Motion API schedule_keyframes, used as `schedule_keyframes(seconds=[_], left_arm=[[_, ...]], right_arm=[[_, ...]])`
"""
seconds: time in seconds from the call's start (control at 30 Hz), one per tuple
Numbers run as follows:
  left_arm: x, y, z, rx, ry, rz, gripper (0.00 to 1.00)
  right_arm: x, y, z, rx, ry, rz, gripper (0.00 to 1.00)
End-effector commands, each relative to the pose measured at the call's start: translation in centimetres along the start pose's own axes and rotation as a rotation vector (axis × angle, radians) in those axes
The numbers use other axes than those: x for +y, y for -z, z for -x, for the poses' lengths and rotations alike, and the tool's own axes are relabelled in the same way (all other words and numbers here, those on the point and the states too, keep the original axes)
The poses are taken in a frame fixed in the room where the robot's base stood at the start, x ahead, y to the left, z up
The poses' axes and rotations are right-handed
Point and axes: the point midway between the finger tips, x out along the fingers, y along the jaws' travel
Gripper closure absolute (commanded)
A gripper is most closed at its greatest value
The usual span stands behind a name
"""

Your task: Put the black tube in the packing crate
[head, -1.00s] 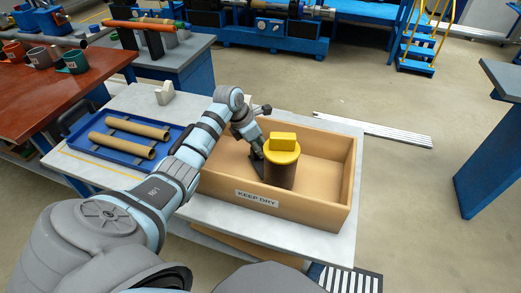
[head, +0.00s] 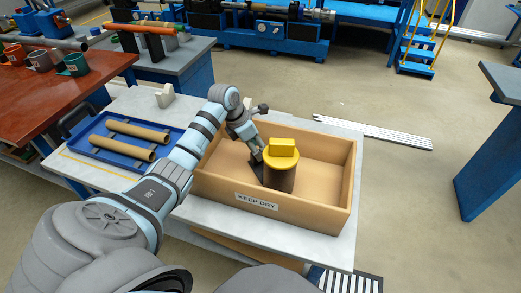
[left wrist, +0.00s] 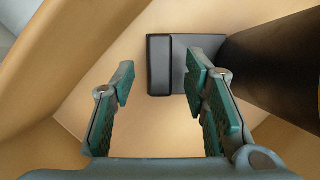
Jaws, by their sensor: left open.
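The packing crate (head: 318,213) is an open tan box with a KEEP DRY label on its front wall. My left gripper (head: 257,160) reaches down inside the crate. It is open in the left wrist view (left wrist: 160,85), its fingers apart, with the black object in the gap beyond the tips. I cannot tell whether they touch it. My right gripper is not in view.
A dark brown cylinder (head: 279,181) with a yellow top stands in the crate, close to the right of my left gripper. A blue tray (head: 108,154) with two tan tubes lies left on the table. The crate's right part is clear.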

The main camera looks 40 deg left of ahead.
Motion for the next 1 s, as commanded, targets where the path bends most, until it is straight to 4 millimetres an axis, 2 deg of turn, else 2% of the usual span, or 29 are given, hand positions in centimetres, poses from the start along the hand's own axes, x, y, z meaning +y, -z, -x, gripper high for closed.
schedule_keyframes(seconds=[0.03,0.2,0.33,0.47,1.0], left_arm=[[0.2,-0.1,1.6,0.0,-0.006,-0.001,0.59],[0.1,-0.1,6.3,0.001,-0.005,-0.002,0.59],[0.1,-0.1,8.5,0.0,-0.003,0.0,0.59],[0.0,0.0,9.2,0.001,0.0,0.001,0.59],[0.0,0.0,9.1,0.001,0.0,0.001,0.59]], right_arm=[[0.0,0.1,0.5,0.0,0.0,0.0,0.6],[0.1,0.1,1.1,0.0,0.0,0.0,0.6],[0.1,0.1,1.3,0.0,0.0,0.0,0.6],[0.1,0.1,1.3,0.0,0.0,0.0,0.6],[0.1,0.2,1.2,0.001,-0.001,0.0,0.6]])
